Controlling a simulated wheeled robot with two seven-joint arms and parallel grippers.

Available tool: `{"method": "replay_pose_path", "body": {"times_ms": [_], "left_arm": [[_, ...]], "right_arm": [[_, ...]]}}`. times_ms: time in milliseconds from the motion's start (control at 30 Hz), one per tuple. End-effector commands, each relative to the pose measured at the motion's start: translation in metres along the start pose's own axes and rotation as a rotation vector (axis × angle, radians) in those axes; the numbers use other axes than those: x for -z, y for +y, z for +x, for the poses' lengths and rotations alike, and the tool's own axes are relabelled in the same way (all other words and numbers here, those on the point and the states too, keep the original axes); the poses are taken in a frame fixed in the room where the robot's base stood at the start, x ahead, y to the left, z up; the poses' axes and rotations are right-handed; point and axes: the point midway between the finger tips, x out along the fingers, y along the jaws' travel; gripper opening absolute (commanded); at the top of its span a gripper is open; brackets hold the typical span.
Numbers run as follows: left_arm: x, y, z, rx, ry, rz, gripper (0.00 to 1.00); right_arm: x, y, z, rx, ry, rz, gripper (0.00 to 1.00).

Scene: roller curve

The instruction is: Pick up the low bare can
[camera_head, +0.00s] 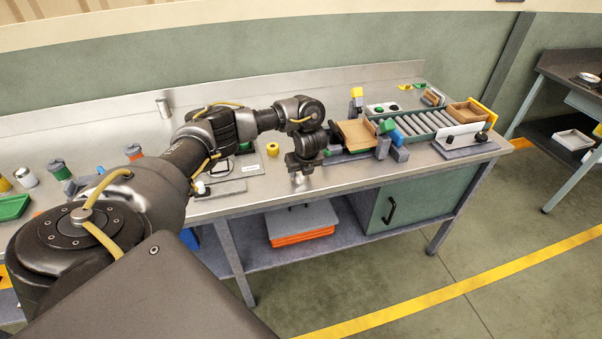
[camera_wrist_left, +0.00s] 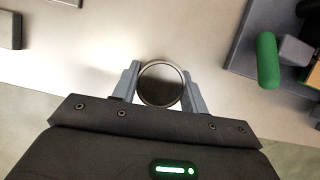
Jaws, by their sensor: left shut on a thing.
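The low bare can (camera_wrist_left: 161,84) shows in the left wrist view as a round dark top with a shiny metal rim, between the two grey fingers. My left gripper (camera_wrist_left: 160,88) is shut on it, a finger touching each side. In the head view my left gripper (camera_head: 299,178) points down over the front part of the steel bench, and a small bit of the pale can shows below it. The can's lower part is hidden, and I cannot tell whether it touches the bench. My right gripper is not in view.
A yellow ring-like piece (camera_head: 272,149) lies to the left. Another metal can (camera_head: 26,177) stands far left. The bench front edge is close to the gripper.

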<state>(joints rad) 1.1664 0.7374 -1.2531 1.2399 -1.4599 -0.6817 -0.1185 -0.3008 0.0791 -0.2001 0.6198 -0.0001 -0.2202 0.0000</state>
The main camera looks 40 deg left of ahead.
Motion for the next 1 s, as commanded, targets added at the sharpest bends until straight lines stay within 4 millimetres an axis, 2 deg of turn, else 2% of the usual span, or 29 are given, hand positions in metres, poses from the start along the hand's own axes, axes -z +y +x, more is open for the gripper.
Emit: {"method": "replay_pose_path", "body": {"times_ms": [200, 367, 467, 633, 800, 1000], "left_arm": [[-0.004, 0.000, -0.010, 0.001, -0.002, 0.002, 0.18], [-0.016, -0.001, -0.035, 0.003, -0.005, 0.001, 0.18], [-0.009, 0.001, -0.066, 0.003, -0.004, 0.008, 0.18], [0.008, 0.004, -0.111, 0.006, -0.004, 0.009, 0.18], [0.042, 0.008, -0.138, 0.004, -0.002, 0.012, 0.18], [0.068, 0.012, -0.161, 0.002, -0.001, 0.006, 0.18]], "right_arm": [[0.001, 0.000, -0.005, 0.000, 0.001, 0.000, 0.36], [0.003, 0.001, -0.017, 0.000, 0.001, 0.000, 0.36], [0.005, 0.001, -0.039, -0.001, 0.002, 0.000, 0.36], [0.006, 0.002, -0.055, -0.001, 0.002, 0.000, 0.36], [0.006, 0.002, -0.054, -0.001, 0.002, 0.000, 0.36], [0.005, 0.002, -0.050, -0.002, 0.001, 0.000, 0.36]]}}
